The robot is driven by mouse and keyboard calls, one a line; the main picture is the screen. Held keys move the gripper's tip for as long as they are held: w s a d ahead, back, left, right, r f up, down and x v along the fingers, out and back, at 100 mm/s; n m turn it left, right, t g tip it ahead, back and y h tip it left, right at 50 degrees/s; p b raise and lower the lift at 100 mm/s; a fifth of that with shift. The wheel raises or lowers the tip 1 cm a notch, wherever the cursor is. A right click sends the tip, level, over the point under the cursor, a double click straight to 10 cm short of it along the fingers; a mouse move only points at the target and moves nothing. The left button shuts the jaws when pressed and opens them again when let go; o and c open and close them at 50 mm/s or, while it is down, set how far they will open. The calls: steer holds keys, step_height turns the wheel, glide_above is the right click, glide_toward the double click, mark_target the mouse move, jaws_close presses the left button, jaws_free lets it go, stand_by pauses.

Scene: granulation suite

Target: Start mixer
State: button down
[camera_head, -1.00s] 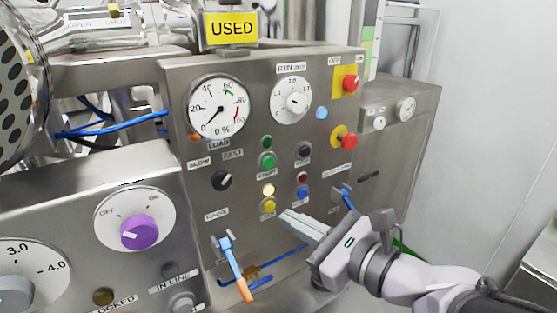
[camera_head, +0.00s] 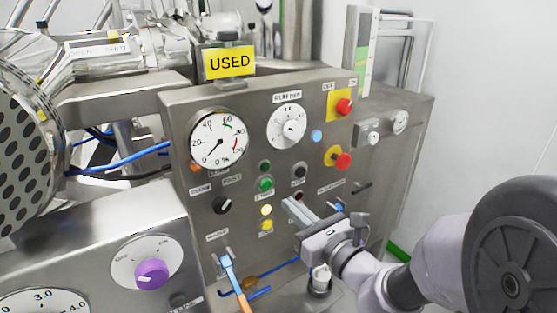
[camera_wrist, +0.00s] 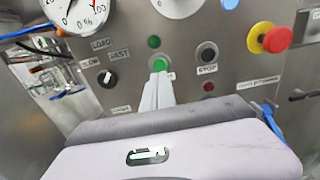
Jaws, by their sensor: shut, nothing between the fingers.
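The mixer's metal control panel (camera_head: 236,108) fills the middle of the head view. A green button (camera_head: 265,184) sits under a small green lamp (camera_head: 265,167); a label is just below it. In the wrist view the green button (camera_wrist: 160,65) shows just beyond my fingertips. A black button (camera_head: 299,169), labelled STOP in the wrist view, is to its right. My gripper (camera_head: 288,204) is shut and empty, in front of the panel, below and right of the green button. Contact cannot be told. It hides the blue button below the dark red lamp (camera_wrist: 208,87).
A lit yellow lamp (camera_head: 266,210) and yellow button (camera_head: 266,226) sit lower left of my fingertips. Red knobs on yellow plates (camera_head: 341,159) are at the right. A black SLOW/FAST selector (camera_head: 221,205), blue-handled valve (camera_head: 229,270) and purple knob (camera_head: 151,274) are at the left.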

mark_target(267, 186)
steer(key=x, duration=0.2)
steer(key=b+x, duration=0.1)
steer(key=x, duration=0.3)
steer(key=shift+w+a+f, duration=0.1)
steer(key=shift+a+f, duration=0.15)
steer(key=shift+f, duration=0.1)
steer(key=shift+w+a+r, duration=0.1)
steer(key=shift+w+a, duration=0.2)
steer(key=shift+w, duration=0.2)
